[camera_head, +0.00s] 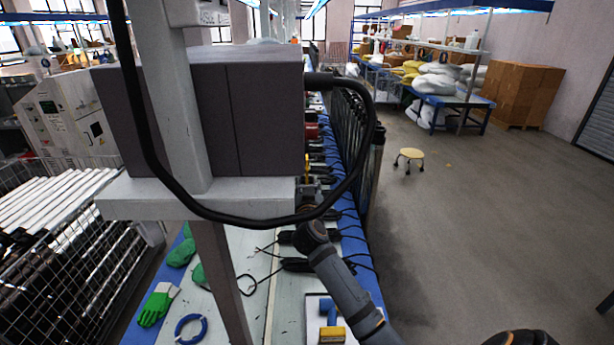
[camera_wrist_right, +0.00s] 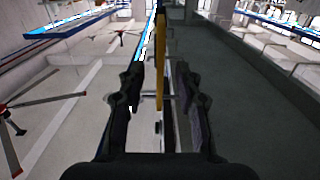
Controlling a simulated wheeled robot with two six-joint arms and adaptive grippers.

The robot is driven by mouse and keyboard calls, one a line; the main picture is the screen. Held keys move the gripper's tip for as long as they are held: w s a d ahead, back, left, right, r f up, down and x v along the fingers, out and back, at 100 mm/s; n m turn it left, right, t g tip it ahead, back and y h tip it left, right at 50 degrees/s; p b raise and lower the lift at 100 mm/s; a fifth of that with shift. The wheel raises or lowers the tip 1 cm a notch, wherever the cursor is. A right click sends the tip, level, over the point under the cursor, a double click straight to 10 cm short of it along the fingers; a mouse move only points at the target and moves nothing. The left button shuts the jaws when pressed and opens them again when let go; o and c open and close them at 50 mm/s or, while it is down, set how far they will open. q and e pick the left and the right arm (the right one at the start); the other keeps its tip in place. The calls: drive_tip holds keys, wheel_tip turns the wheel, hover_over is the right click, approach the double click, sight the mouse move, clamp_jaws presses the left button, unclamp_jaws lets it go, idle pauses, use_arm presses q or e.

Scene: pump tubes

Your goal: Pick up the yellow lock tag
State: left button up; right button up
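A thin yellow strip, which looks like the yellow lock tag (camera_wrist_right: 160,62), shows edge-on in the right wrist view, upright between the two dark fingers. My right gripper (camera_wrist_right: 161,72) is open around it, with a visible gap on each side. In the head view my right gripper (camera_head: 308,197) is at the workbench beside the white post, partly hidden behind a thick black cable. A small patch of yellow shows there, too small to make out clearly. My left gripper is not in view.
A grey box on a white post (camera_head: 185,120) and a looping black cable (camera_head: 372,130) block the middle of the head view. Green gloves (camera_head: 157,305), a blue ring (camera_head: 190,328) and a white tray (camera_head: 312,312) lie on the bench. Floor at right is open around a stool (camera_head: 409,155).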

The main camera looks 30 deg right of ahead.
sight(307, 181)
drive_tip(key=x, duration=0.4)
drive_tip(key=shift+r, duration=0.1)
drive_tip(key=shift+w+d, duration=0.15)
drive_tip(key=shift+w, duration=0.1)
drive_tip(key=shift+s, duration=0.2)
drive_tip(key=c, duration=0.5)
clamp_jaws()
